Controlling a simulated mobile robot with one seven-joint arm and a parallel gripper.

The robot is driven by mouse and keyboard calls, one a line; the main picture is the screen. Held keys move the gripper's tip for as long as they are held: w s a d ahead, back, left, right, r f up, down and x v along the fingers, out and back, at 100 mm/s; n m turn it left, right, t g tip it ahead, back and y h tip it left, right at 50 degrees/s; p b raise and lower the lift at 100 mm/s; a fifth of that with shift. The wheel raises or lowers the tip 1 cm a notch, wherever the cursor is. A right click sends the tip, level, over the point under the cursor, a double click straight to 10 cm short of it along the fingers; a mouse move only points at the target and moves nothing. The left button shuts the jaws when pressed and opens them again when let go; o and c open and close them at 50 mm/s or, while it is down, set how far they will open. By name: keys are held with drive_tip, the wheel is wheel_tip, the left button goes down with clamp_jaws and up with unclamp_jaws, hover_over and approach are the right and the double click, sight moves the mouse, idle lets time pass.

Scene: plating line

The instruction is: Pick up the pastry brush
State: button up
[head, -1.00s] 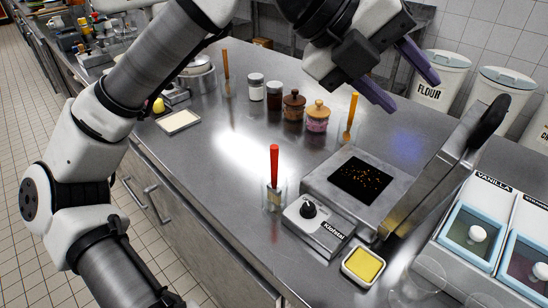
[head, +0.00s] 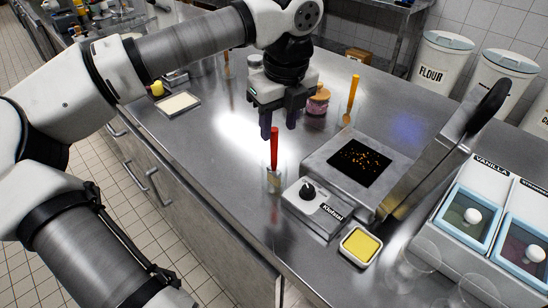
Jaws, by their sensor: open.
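A red-handled utensil, apparently the pastry brush (head: 274,150), stands upright in a small clear glass (head: 272,184) near the counter's front edge. Its lower end is inside the glass and too small to make out. My gripper (head: 279,128) points downward with its two dark purple fingers open and empty. In the picture the fingertips sit on either side of the top of the red handle, at or just above it. I cannot tell whether they touch it or how they line up in depth.
An open hot-plate appliance (head: 323,207) with a raised lid stands right of the glass. A yellow-filled dish (head: 360,246) lies in front of it. An orange-handled utensil (head: 351,95) stands behind. Jars are partly hidden behind my gripper. The counter left of the glass is clear.

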sight(274, 143)
drive_tip(key=f, duration=0.1)
drive_tip(key=f+p, duration=0.1)
drive_tip(key=f, duration=0.1)
drive_tip(key=w+a+f+p, duration=0.1)
drive_tip(key=f, duration=0.1)
drive_tip(key=shift+f, duration=0.65)
clamp_jaws()
